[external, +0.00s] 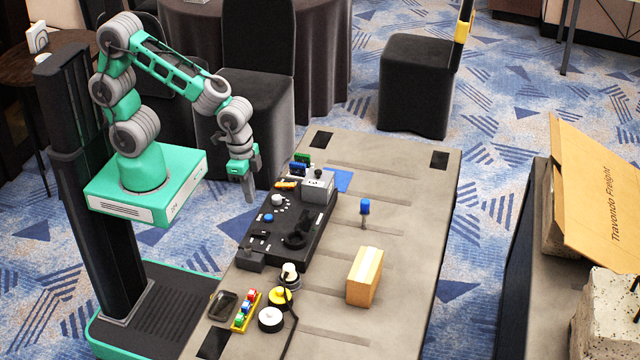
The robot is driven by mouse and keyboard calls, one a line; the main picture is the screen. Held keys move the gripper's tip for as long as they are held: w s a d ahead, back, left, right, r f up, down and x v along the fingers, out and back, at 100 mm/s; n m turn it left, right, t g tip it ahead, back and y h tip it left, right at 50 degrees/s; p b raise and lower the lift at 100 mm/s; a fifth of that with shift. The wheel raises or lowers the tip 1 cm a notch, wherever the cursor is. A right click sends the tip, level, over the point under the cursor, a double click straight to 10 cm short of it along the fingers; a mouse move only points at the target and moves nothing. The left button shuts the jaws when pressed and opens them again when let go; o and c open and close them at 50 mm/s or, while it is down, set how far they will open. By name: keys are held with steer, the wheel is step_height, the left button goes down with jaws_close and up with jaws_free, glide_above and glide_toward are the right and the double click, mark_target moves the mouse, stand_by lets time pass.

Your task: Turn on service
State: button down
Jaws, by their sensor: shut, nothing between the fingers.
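A black control panel (318,222) lies on the table. It carries a white knob (278,200), a blue button (268,217), a black dial (296,239) and a small dark switch (260,235) near its left edge. A grey box with a small black lever (318,184) sits at its far end. The labels are too small to read, so I cannot tell which control is service. My gripper (249,197) points down, shut and empty, in the air left of the panel's far end. It appears apart from every control.
The grey table (405,200) also holds a blue-topped post (364,213), a tan block (364,276), round yellow (280,297) and white (271,319) pieces with a black cable, and a tray of coloured pieces (246,310). The table's right side is mostly clear.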

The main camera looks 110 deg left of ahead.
mark_target(264, 232)
steer(key=r, duration=0.3)
steer(key=shift+s, duration=0.25)
steer(key=shift+w+r+t+b, duration=0.15)
steer(key=shift+w+t+b, duration=0.25)
steer(key=shift+w+b, duration=0.35)
steer(key=shift+s, duration=0.1)
steer(key=f, duration=0.4)
steer(key=w+f, duration=0.1)
steer(key=f, duration=0.4)
steer(key=w+f, duration=0.1)
steer(key=f, duration=0.4)
steer(key=shift+w, duration=0.1)
